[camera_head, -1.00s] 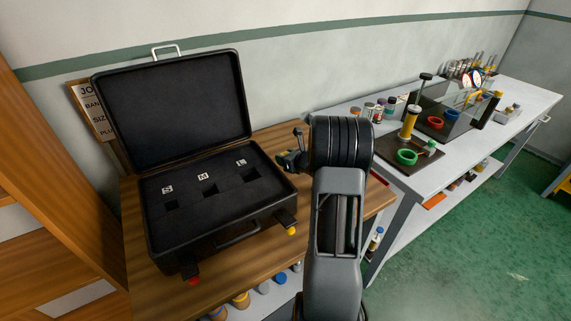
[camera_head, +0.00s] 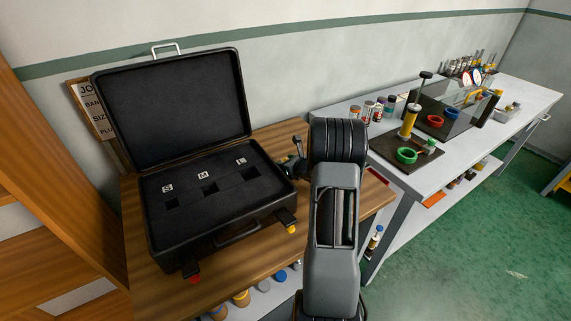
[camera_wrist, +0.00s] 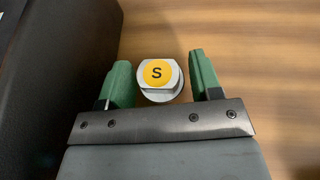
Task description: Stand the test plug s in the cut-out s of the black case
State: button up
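The test plug s is a pale grey plug with a yellow disc marked S (camera_wrist: 158,73) on top, standing over the wooden table in the wrist view. My gripper (camera_wrist: 160,62) has its green fingers on either side of the plug, with a narrow gap at the right finger; contact at the left finger is unclear. The black case (camera_head: 218,222) stands open on the table at the left. Its cut-out s (camera_head: 172,204) is the left one, beside the S label, and looks empty. My arm hides the plug in the head view.
The cut-outs M (camera_head: 209,190) and L (camera_head: 250,178) also look empty. The case's raised lid (camera_head: 172,108) stands behind them. The case wall (camera_wrist: 60,80) lies close left of my gripper.

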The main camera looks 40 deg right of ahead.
jog(key=shift+o, duration=1)
jog(key=shift+r, duration=0.1)
